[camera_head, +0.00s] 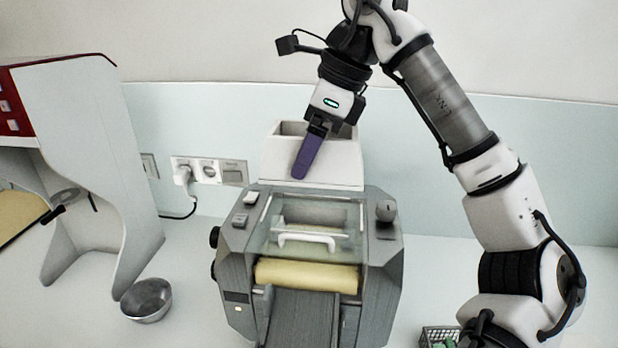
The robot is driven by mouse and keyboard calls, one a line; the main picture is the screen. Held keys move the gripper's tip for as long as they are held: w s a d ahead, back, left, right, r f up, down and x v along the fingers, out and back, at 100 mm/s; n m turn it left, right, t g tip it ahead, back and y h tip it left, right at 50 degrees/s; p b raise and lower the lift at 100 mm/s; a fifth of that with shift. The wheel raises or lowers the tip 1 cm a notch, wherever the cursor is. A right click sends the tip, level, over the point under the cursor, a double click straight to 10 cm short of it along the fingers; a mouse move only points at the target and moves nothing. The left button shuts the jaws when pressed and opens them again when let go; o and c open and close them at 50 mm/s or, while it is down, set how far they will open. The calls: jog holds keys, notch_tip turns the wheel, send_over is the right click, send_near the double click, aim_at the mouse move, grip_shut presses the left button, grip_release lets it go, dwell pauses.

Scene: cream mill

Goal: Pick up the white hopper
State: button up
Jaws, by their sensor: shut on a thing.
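The white hopper (341,163) is an open-topped box at the back of the grey mill (382,245), upright on top of it. My gripper (305,165) comes down from above and is shut on the hopper's front wall. One purple finger lies over the outside of that wall; the other finger is mostly hidden. The lower back of the hopper is hidden, so I cannot tell whether it still rests on the mill.
A clear lid with a white handle (307,239) and a yellow roller (306,276) are in front of the hopper. A metal bowl (147,301) and red-and-white machine (92,140) stand left. A wire basket (438,337) is at lower right. Wall sockets (209,170) are behind.

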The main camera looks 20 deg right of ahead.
notch_tip(320, 180, up, 12)
jog(key=shift+r+p, duration=0.15)
jog(key=shift+p, duration=0.25)
